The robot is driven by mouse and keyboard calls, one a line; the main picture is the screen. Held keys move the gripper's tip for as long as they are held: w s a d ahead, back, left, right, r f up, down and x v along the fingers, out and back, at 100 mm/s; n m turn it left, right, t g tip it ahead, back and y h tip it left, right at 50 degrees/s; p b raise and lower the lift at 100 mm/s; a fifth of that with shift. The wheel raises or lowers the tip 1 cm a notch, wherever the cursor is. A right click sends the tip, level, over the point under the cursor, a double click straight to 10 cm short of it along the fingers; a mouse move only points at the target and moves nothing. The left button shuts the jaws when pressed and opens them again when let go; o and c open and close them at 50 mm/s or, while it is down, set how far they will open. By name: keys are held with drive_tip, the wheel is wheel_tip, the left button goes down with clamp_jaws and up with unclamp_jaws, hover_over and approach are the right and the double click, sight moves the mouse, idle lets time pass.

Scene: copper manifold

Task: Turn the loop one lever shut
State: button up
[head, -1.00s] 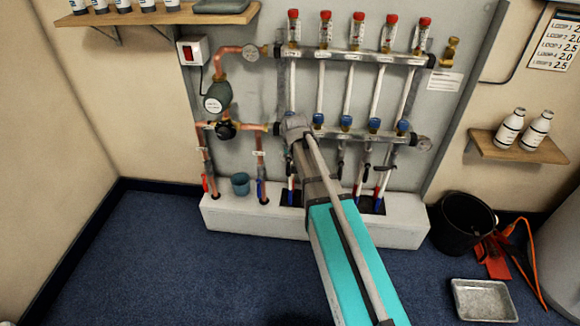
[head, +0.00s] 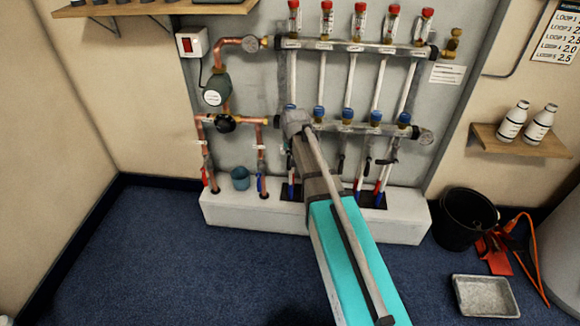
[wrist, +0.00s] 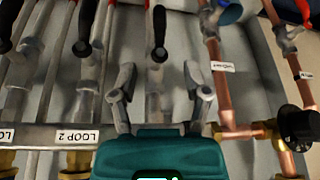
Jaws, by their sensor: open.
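In the wrist view my gripper (wrist: 160,78) is open, with one finger on each side of a valve stem. The black lever (wrist: 159,28) on that valve lies in line with its pipe, just beyond the fingertips. It is the valve beside the one labelled LOOP 2 (wrist: 78,136), so it appears to be the loop one lever; its own label is hidden behind my gripper. I see no clear contact between fingers and lever. In the head view my arm hides the gripper and this lever, in front of the lower manifold bar (head: 365,130).
In the wrist view another black lever (wrist: 86,25) stands to the left. Copper pipes (wrist: 222,90) and a black round knob (wrist: 298,126) are close on the right. In the head view a white plinth (head: 235,212) runs below, with a blue cup (head: 240,178) on it.

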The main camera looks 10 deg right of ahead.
sight(289, 162)
drive_tip(key=shift+b+x, duration=5.1)
drive_tip(key=shift+x, duration=0.75)
drive_tip(key=shift+s, duration=0.1)
